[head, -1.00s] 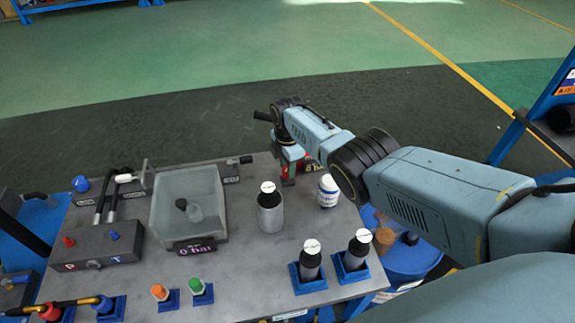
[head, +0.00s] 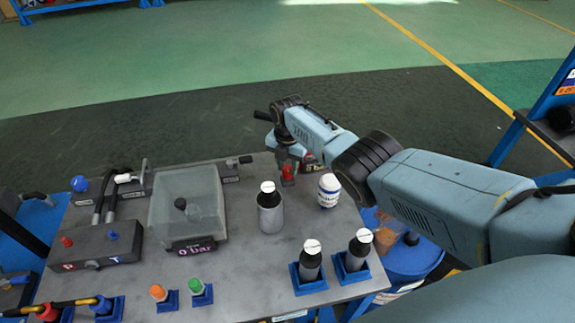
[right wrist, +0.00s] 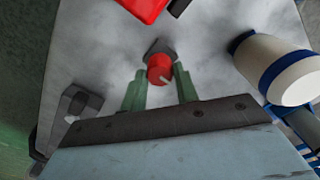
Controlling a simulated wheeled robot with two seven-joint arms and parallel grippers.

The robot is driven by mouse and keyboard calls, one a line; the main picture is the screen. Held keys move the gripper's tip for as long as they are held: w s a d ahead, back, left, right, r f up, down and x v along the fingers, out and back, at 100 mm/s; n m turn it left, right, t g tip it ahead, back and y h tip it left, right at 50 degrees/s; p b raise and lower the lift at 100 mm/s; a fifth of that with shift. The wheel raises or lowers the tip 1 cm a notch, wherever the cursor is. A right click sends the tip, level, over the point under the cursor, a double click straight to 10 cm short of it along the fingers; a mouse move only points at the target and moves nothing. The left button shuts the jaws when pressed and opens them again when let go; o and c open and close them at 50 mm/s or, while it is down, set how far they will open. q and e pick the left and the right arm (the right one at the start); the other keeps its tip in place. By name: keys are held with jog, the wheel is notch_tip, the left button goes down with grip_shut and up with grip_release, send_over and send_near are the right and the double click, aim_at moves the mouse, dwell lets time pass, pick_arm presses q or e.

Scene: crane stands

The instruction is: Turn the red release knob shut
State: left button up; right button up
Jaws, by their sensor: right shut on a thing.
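The red release knob (head: 287,172) stands near the far edge of the grey bench top. In the right wrist view the red knob (right wrist: 160,68) sits between the two green fingers, with a pale line on its top. My right gripper (head: 289,164) is shut on the knob; its fingertips (right wrist: 159,83) lie on either side of it. In the head view the gripper and wrist partly hide the knob. My left gripper is not in view.
A red object (right wrist: 146,8) lies beyond the knob in the wrist view.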

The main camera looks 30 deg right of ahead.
aim_at(287, 169)
dwell(0.4)
jog(key=o, duration=1)
jog(key=shift+r, duration=0.1)
jog(key=shift+r, duration=0.3)
notch_tip(287, 169, up, 13)
jog(key=p, duration=0.3)
jog(key=shift+f, duration=0.15)
